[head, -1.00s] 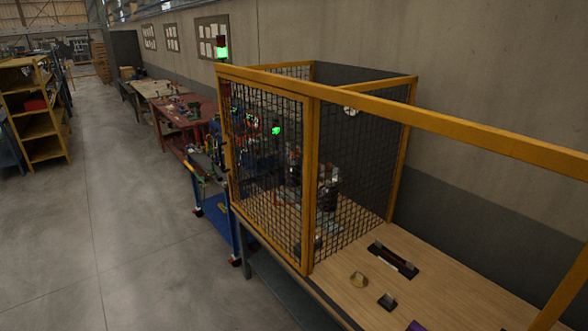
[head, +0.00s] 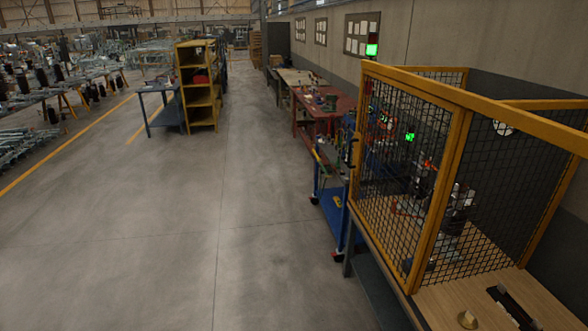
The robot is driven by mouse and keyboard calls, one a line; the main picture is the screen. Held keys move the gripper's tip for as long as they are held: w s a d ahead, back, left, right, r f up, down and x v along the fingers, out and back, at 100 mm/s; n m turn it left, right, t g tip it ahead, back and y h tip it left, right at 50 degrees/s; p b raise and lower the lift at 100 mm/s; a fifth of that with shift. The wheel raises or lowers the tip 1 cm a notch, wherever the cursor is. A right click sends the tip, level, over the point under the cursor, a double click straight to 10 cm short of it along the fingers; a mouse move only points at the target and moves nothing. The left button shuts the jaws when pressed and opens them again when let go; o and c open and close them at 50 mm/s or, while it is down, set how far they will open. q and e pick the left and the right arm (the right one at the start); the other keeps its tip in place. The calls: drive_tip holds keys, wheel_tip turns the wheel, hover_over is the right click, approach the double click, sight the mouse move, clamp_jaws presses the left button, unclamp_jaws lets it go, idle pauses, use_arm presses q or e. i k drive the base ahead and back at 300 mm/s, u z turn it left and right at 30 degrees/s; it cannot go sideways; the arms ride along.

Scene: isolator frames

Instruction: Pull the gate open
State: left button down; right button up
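A yellow-framed cage with black wire mesh (head: 405,185) stands on a wooden-topped bench (head: 455,304) at the right of the head view. Its near mesh panel faces the aisle, and a yellow post (head: 437,205) stands at that panel's near end. Dark and grey equipment (head: 455,212) stands inside, partly hidden by the mesh. Neither of my grippers shows in the view.
A blue cart (head: 335,215) stands just beyond the cage, with a red table (head: 318,104) behind it. Yellow shelves (head: 200,85) and a blue table (head: 160,100) stand across the aisle. The concrete floor (head: 150,220) left of the cage is clear.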

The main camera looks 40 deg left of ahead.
sight(458, 110)
drive_tip(key=u, duration=1.05)
drive_tip(key=i, duration=0.2)
drive_tip(key=u, duration=0.95)
drive_tip(key=i, duration=1.45)
drive_tip(key=u, duration=0.5)
